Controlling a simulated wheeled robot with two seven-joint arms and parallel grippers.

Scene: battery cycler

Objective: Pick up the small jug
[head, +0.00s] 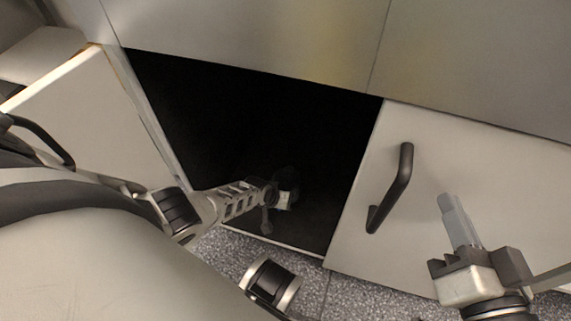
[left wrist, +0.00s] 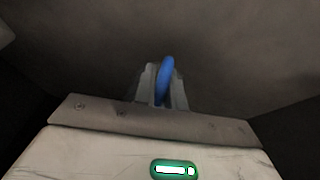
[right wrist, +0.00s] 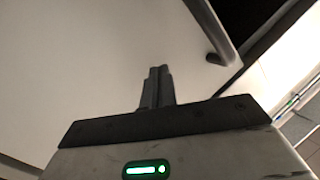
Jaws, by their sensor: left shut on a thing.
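My left arm reaches into the dark open cabinet (head: 250,130). In the head view my left gripper (head: 283,200) is dim, low inside the opening. In the left wrist view its fingers (left wrist: 164,85) are closed on a narrow, curved blue piece (left wrist: 166,75), which looks like part of the small jug. The rest of the jug is hidden or lost in the dark. My right gripper (head: 448,203) is outside, in front of the closed door on the right; its fingers are together and empty, as the right wrist view (right wrist: 157,85) also shows.
An open door (head: 85,125) stands at the left of the opening. The closed door (head: 355,235) on the right has a black bar handle (head: 393,190) close to my right gripper. Grey panels (head: 250,35) lie above the opening. Speckled floor (head: 225,257) shows below.

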